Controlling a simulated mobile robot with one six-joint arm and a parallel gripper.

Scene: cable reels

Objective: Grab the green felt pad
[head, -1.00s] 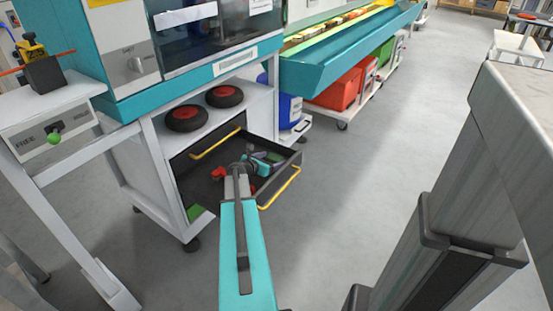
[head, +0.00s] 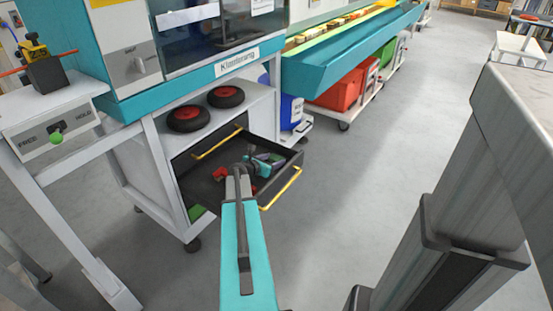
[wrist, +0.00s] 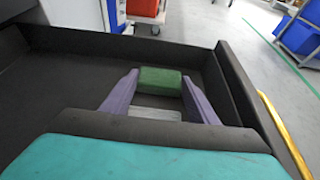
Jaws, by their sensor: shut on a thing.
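The green felt pad (wrist: 160,80) is a small green block between the two purple fingers of my gripper (wrist: 161,84) in the wrist view. The fingers are shut on its two sides, near the far wall of an open dark drawer (wrist: 50,70). The pad looks level, and I cannot tell whether it still touches the drawer floor. In the head view my gripper (head: 266,161) is inside the drawer (head: 196,180), and the pad is too small there to make out clearly. A pale grey block shows between the finger bases in the wrist view.
Two black wheels with red hubs (head: 226,96) lie on the shelf above. A teal conveyor (head: 350,50) with red bins (head: 335,93) stands behind.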

